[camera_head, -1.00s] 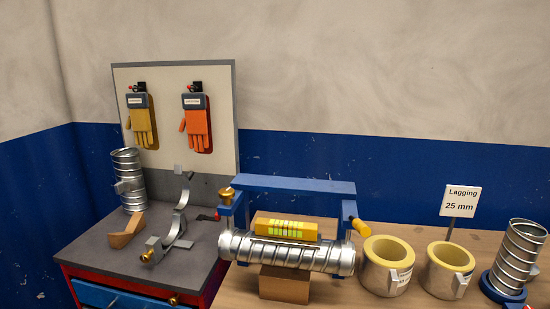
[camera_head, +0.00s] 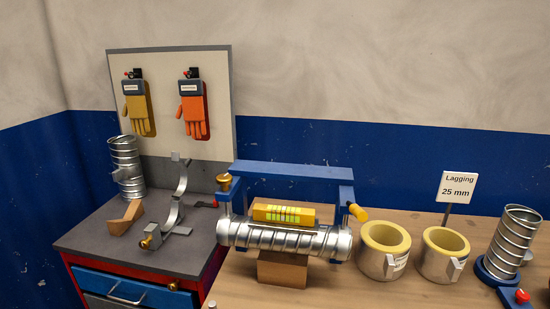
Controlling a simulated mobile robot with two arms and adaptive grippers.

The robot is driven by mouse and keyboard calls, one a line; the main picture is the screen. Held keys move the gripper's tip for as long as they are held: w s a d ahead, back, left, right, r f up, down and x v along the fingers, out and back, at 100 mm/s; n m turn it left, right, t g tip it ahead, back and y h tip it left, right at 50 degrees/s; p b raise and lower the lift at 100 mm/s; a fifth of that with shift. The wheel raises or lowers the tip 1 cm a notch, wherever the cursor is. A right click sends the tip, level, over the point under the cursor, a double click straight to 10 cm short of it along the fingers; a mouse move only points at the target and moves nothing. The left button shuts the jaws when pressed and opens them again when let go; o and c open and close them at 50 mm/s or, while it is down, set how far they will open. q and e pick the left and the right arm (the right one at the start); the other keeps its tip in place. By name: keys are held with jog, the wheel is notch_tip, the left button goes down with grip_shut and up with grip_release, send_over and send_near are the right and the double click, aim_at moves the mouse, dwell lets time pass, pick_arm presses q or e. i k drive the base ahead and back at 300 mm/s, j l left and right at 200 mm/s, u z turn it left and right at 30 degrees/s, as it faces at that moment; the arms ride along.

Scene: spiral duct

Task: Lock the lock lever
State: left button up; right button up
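Neither of my grippers is in view. A ribbed silver duct (camera_head: 285,239) lies across a blue frame (camera_head: 290,171) on the bench, with a yellow level (camera_head: 284,214) on top of it. The frame has a brass knob (camera_head: 223,181) at its left end and a yellow handle (camera_head: 357,212) at its right end, pointing down and right. A red knob (camera_head: 522,296) on a blue base shows at the bottom right. I cannot tell which of these is the lock lever.
A curved metal clamp (camera_head: 178,205) and a brown wedge (camera_head: 124,219) are on the grey cabinet (camera_head: 100,236). Lagging pots (camera_head: 384,251) and (camera_head: 440,258) another upright duct (camera_head: 511,245) stand right. The front of the bench looks clear.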

aim_at(360, 214)
jog(key=k+j+z, duration=0.1)
jog(key=j, duration=0.3)
jog(key=k+j+z, duration=0.1)
jog(key=j, duration=0.35)
jog(key=k+j+z, duration=0.1)
jog(key=k+j, duration=0.4)
jog(key=j, duration=0.25)
jog(key=k+j+z, duration=0.15)
jog(key=j, duration=0.25)
